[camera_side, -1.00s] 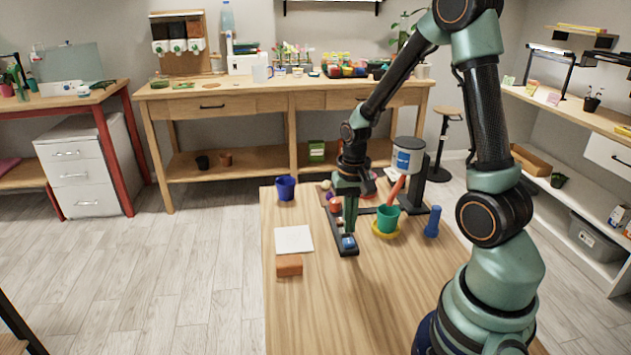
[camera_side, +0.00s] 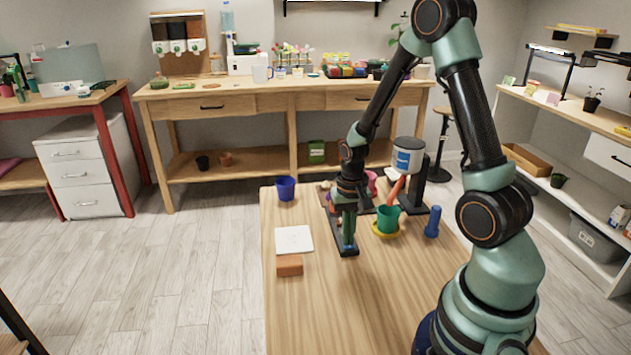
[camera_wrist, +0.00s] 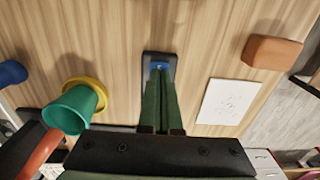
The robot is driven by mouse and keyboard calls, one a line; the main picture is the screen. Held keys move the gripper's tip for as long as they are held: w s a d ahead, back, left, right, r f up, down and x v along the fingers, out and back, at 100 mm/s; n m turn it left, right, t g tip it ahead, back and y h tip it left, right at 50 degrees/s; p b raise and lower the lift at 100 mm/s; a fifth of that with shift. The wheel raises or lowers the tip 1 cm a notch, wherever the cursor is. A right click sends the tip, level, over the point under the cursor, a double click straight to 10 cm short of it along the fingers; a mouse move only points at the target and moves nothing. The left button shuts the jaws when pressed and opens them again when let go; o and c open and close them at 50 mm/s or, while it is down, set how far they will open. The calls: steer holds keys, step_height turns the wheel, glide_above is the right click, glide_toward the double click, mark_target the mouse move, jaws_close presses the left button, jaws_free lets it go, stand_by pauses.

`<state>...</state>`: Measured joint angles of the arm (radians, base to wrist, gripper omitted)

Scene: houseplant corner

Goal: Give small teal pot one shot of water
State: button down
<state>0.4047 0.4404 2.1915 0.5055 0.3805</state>
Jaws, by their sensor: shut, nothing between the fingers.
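The small teal pot (camera_side: 387,217) stands upright on a yellow saucer (camera_side: 386,234), right of my gripper. It also shows in the wrist view (camera_wrist: 74,108). A white dispenser with a blue label (camera_side: 408,155) stands behind it, and an orange-red spout (camera_side: 396,190) slants down to the pot. My gripper (camera_side: 348,243) is shut and empty, pointing down at the front end of a dark bar (camera_side: 345,252). In the wrist view its fingertips (camera_wrist: 160,75) are right at a blue button (camera_wrist: 159,66), partly hiding it. I cannot tell whether the button is pressed.
A white card (camera_side: 293,239) with faint marks and an orange-brown block (camera_side: 289,265) lie left of the bar. A dark blue pot (camera_side: 286,187) stands at the back left, and a blue bottle-like object (camera_side: 432,221) right of the saucer. The table's front is clear.

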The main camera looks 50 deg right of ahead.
steer(key=shift+s+a+f, duration=0.1)
steer(key=shift+s+f, duration=0.15)
steer(key=shift+f, duration=0.2)
step_height(320, 180, up, 14)
steer(key=shift+w+r, duration=0.25)
stand_by(0.7)
steer(key=s+a+r+n+t, duration=0.2)
steer(key=a+r+n+t, duration=0.3)
steer(key=a+r+n, duration=0.4)
steer(key=a, duration=0.4)
steer(key=shift+s+r+t, duration=0.15)
steer(key=shift+s+t, duration=0.15)
steer(key=shift+s, duration=0.1)
steer(key=shift+a, duration=0.1)
stand_by(0.6)
